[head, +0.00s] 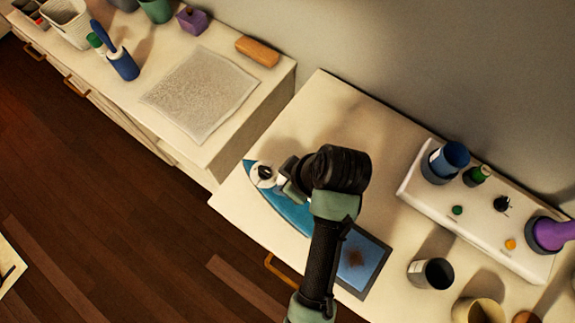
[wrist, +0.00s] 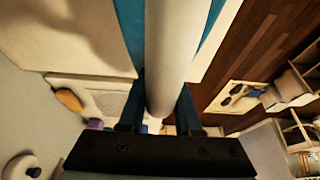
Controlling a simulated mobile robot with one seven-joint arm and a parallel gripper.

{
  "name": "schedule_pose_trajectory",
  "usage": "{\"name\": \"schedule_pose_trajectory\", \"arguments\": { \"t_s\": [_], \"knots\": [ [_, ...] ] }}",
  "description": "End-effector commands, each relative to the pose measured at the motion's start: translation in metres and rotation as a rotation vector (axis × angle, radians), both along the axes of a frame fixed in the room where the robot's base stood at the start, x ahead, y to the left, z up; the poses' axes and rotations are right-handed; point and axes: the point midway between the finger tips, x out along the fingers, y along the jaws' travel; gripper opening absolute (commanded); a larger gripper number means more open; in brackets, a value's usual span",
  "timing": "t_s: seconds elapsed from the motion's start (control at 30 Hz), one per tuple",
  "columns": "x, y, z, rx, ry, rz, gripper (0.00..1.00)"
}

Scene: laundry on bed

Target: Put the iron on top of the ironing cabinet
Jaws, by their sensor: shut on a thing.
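The iron has a blue body (head: 287,208) and a white front part with a dark knob, and lies over a pale cabinet top in the head view. In the wrist view its white handle (wrist: 172,45) runs between the dark fingers of my gripper (wrist: 160,100), with blue body on both sides. My gripper (head: 290,185) is shut on the handle, and my arm hides the iron's middle. I cannot tell whether the iron touches the surface. The pale top (head: 325,105) has a control panel at its back right; I cannot tell whether this is the ironing cabinet.
A lower counter (head: 222,52) at left holds a mesh cloth (head: 200,95), an orange-brown block (head: 257,51) and bottles. A dark-framed blue square (head: 362,262) lies by my arm. A raised panel (head: 415,182) with bottles and a dark cup (head: 432,273) stand at right.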

Motion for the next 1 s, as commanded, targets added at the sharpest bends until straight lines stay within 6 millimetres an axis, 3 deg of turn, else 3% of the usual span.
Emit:
{"name": "schedule_pose_trajectory", "arguments": {
  "t_s": [0.17,0.4,0.87,0.9,1.0],
  "knots": [
    [0.002,0.001,-0.009,0.001,-0.006,0.0,0.0],
    [0.001,0.001,-0.038,0.001,-0.005,0.001,0.0],
    [0.002,0.0,-0.045,0.0,-0.008,0.0,0.0],
    [0.0,0.0,-0.046,0.0,-0.001,0.0,0.4],
    [0.0,0.0,-0.046,0.0,-0.001,0.0,0.58]
  ]
}}
